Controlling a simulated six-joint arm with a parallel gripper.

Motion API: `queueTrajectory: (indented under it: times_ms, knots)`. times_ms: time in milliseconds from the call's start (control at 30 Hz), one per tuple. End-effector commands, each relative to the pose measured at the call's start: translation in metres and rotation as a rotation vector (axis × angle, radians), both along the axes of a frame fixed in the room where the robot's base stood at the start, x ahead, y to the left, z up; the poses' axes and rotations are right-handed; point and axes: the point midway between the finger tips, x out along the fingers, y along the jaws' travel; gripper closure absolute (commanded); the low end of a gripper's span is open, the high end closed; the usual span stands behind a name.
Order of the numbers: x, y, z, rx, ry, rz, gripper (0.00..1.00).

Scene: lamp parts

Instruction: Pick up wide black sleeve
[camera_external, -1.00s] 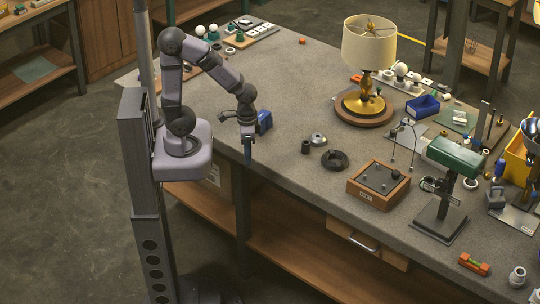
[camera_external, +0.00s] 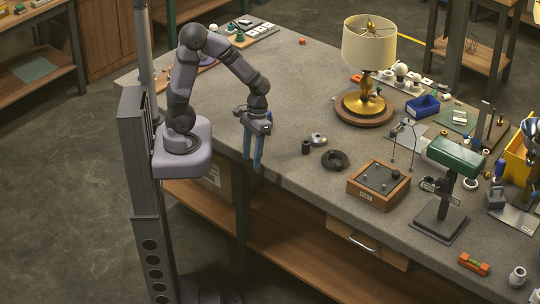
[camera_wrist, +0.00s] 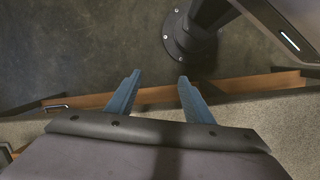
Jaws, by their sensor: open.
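A short black cylinder (camera_external: 306,147), which looks like the wide black sleeve, stands upright on the grey bench in the external view. A wider, flatter black ring (camera_external: 335,159) lies to its right. My gripper (camera_external: 252,162) points down at the bench's front edge, left of the black cylinder and apart from it. Its two blue fingers are spread, with nothing between them. In the wrist view my open gripper (camera_wrist: 159,76) shows over the bench edge and the floor. Neither black part shows in that view.
A small silver part (camera_external: 318,138) sits just behind the black cylinder. A wooden box (camera_external: 378,197), a green-shaded lamp (camera_external: 455,157) and a gold lamp with a cream shade (camera_external: 369,43) stand farther right. The bench (camera_external: 290,90) is mostly clear behind the small parts.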

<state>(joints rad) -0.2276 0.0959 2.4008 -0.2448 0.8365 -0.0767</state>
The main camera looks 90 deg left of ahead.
Motion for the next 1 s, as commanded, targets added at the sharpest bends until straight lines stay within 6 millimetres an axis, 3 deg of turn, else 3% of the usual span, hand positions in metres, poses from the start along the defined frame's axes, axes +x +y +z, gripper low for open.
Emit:
queueTrajectory:
  times_ms: [267,367,500,733,1000]
  knots:
    - [0.054,0.037,-0.003,-0.361,0.207,0.743,0.53]
    - [0.078,0.064,-0.005,-0.517,0.252,0.997,0.53]
    - [0.104,0.114,-0.009,-0.74,0.28,1.309,0.53]
    - [0.12,0.183,-0.016,-1.003,0.27,1.61,0.53]
    - [0.121,0.205,-0.018,-1.084,0.258,1.688,0.53]
